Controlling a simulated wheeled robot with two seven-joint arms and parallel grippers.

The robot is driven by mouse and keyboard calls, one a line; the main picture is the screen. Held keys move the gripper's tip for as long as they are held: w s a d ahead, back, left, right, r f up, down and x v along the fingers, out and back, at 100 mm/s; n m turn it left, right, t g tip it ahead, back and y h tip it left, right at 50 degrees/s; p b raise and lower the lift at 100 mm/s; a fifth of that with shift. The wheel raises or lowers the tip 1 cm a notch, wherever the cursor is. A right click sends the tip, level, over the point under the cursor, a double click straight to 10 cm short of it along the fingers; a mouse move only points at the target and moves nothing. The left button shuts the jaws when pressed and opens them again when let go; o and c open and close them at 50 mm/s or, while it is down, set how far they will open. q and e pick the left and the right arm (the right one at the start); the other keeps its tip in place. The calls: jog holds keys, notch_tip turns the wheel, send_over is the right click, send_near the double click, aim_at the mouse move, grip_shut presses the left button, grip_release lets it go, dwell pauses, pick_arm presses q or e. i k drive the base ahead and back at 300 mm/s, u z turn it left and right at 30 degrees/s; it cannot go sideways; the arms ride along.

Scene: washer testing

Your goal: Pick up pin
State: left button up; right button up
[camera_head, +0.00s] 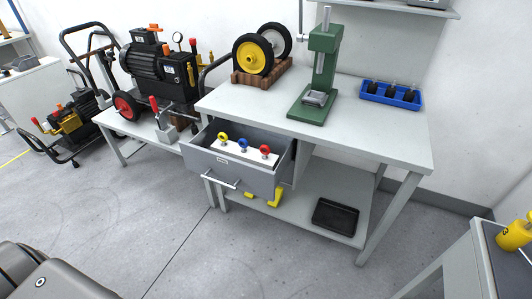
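Three pins with ring-shaped heads stand in a row in a white block (232,155) inside the open grey drawer (248,180). The yellow pin (222,137) is on the left, the blue pin (242,144) in the middle and the red pin (265,150) on the right. Their lower ends are hidden in the block. The drawer sticks out from under the grey workbench (385,135), with its handle toward me. Neither of my grippers is in view.
A green press (322,65), two wheels on a wooden stand (262,77) and a blue tray (391,97) stand on the bench. A black tray (335,216) lies on its lower shelf. A pump (160,65) stands left. The floor before the drawer is clear.

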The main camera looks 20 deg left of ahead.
aim_at(244, 151)
jog(key=z, duration=0.15)
jog(key=i, duration=0.55)
jog(key=u, duration=2.25)
